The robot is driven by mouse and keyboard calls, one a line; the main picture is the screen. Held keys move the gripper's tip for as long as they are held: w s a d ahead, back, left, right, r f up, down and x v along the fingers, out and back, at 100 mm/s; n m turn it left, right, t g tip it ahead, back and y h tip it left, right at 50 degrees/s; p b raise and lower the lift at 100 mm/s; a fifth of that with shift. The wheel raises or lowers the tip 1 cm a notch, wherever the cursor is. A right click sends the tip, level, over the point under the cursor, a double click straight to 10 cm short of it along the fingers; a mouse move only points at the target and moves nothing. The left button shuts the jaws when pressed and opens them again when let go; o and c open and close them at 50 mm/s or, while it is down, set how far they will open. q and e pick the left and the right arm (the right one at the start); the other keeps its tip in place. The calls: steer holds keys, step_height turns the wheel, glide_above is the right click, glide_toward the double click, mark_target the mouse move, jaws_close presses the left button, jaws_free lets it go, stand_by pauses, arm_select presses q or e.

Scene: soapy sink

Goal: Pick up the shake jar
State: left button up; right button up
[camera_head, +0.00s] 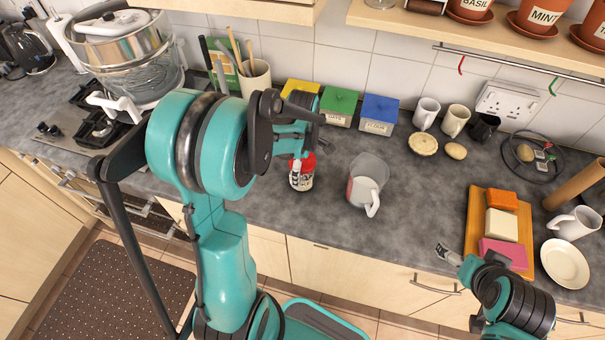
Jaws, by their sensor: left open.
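A small jar with a red lid and a white and dark label (302,178), which I take to be the shake jar, stands upright on the grey counter near its front edge. My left gripper (307,143) is open just above and behind the jar's lid in the picture. Its dark and teal parts overlap the lid's top, and I cannot tell if they touch it. My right gripper (449,254) is low at the right, in front of the cutting board. Its fingers are too small to read.
A clear jug with a handle (368,180) stands right of the jar. Green (340,106) and blue (379,113) canisters stand behind. A wooden board (475,220) with coloured blocks and a plate (565,263) are at right. The counter between jug and board is clear.

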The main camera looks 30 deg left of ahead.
arm_select(q)
steer(key=c, duration=1.8)
step_height(320, 180, up, 10)
steer(key=p, duration=0.2)
steer(key=shift+p, duration=0.3)
steer(key=o, duration=1.1)
steer(key=c, duration=0.7)
